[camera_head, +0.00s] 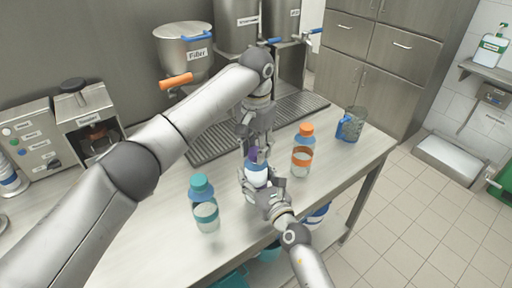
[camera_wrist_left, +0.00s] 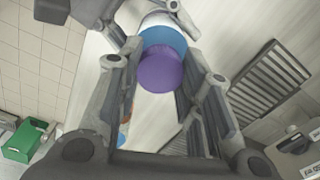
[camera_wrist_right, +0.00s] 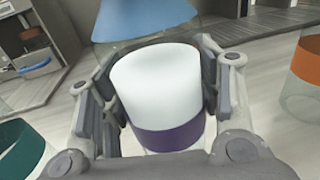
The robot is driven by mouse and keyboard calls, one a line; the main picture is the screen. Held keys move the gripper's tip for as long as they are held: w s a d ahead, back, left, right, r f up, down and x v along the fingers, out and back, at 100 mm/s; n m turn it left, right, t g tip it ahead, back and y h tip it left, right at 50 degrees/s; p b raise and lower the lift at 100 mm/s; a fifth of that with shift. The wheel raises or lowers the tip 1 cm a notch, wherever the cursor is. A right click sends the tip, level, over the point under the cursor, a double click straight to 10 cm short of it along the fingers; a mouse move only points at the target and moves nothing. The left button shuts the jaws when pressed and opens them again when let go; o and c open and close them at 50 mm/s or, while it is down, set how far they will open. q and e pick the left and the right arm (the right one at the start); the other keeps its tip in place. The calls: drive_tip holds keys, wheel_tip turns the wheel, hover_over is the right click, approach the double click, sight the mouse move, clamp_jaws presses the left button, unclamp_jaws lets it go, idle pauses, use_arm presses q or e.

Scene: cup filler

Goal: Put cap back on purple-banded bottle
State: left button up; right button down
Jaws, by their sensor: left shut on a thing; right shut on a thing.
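The purple-banded bottle (camera_head: 256,177) has a blue shoulder and white contents. The right wrist view shows its purple band (camera_wrist_right: 168,137) low on the body and its blue shoulder (camera_wrist_right: 145,18) above. My right gripper (camera_head: 262,186) is shut around the bottle's body and holds it upright or nearly so. The purple cap (camera_wrist_left: 160,69) sits between the fingers of my left gripper (camera_wrist_left: 160,85), which is shut on it. In the head view the cap (camera_head: 253,154) is right over the bottle's top. I cannot tell whether they touch; the neck is hidden.
An orange-capped bottle (camera_head: 303,157) stands close to the right and a teal-capped bottle (camera_head: 204,209) to the left. A drip grate (camera_head: 215,143) and a metal tank (camera_head: 183,50) stand behind.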

use_arm(q)
drive_tip(key=m, duration=1.1)
drive_tip(key=o, duration=1.2)
wheel_tip(320, 180, up, 12)
